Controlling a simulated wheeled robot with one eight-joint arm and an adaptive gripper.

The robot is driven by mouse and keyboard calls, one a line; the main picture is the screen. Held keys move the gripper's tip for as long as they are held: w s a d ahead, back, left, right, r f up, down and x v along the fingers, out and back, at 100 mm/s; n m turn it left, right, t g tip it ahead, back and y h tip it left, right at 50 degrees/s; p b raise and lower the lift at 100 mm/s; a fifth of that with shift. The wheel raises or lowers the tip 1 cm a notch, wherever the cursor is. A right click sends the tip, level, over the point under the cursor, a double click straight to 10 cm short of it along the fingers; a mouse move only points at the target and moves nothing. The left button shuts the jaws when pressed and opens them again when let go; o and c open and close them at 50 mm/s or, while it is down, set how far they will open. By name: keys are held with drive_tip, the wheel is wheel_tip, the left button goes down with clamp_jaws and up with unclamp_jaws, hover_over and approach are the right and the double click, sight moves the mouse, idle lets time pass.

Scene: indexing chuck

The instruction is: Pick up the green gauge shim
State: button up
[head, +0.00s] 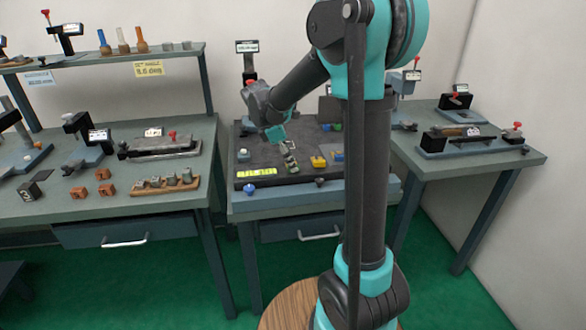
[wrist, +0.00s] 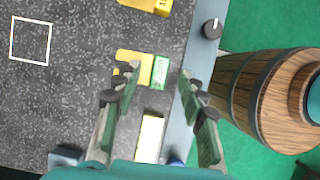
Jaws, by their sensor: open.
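The green gauge shim (wrist: 161,72) shows in the wrist view as a small green piece with pale markings. It sits at the front end of a yellow piece (wrist: 146,56) on the dark speckled table top. My gripper (wrist: 159,78) is open, and in that view the shim appears between its two fingertips, with nothing gripped. How far the tips are above it is hard to tell. In the head view my gripper (head: 291,167) is low over the middle table, and I cannot make out the shim there.
A yellow block (head: 318,162) stands right of my gripper. A yellow display (head: 256,172) lies to its left. A blue knob (head: 249,188) and a dark knob (head: 319,181) are on the front edge. A wooden barrel-like stand (wrist: 255,90) is beyond that edge. A square outline (wrist: 30,40) marks clear surface.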

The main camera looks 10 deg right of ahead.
drive_tip(key=shift+d+f, duration=0.25)
drive_tip(key=shift+f, duration=0.35)
drive_tip(key=shift+c, duration=0.6)
clamp_jaws()
